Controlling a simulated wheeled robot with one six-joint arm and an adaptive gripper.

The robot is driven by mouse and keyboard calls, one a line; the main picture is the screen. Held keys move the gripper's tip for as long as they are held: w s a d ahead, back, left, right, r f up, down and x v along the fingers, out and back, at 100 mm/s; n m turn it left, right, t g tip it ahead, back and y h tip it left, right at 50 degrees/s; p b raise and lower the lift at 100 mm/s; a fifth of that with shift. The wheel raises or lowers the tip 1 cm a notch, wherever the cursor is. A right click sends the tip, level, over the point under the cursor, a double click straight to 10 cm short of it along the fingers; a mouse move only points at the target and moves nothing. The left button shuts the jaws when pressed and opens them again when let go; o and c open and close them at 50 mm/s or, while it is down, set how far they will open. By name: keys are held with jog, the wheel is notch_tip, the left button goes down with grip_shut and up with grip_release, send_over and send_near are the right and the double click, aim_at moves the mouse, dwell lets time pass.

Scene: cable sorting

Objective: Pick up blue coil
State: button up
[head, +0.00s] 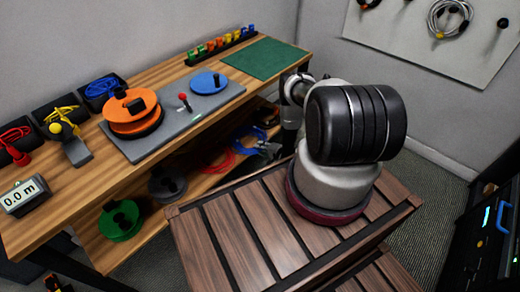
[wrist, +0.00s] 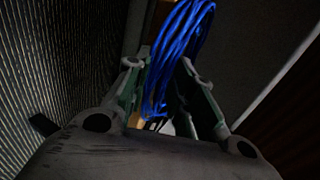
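The blue coil (head: 247,134) lies on the lower shelf of the workbench, at its right part in the head view. My gripper (head: 266,149) is at the coil's right side, low beside the shelf. In the wrist view the blue coil (wrist: 180,40) rises between the fingertips of my gripper (wrist: 166,62) and reaches down into the gap. The two fingers stand apart on either side of the coil strands. I cannot tell whether they touch it.
A red coil (head: 217,160) lies left of the blue one on the shelf, with a dark spool (head: 167,184) and green spool (head: 121,220) further left. The bench top (head: 180,73) overhangs the shelf. An orange spool (head: 133,110) and blue disc (head: 208,82) stand above.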

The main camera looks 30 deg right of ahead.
jog(key=shift+s+f, duration=0.2)
jog(key=shift+f, duration=0.05)
grip_shut()
jog(key=shift+r, duration=1.3)
jog(key=v, duration=1.4)
jog(key=shift+s+d, duration=0.2)
jog(key=shift+s, duration=0.2)
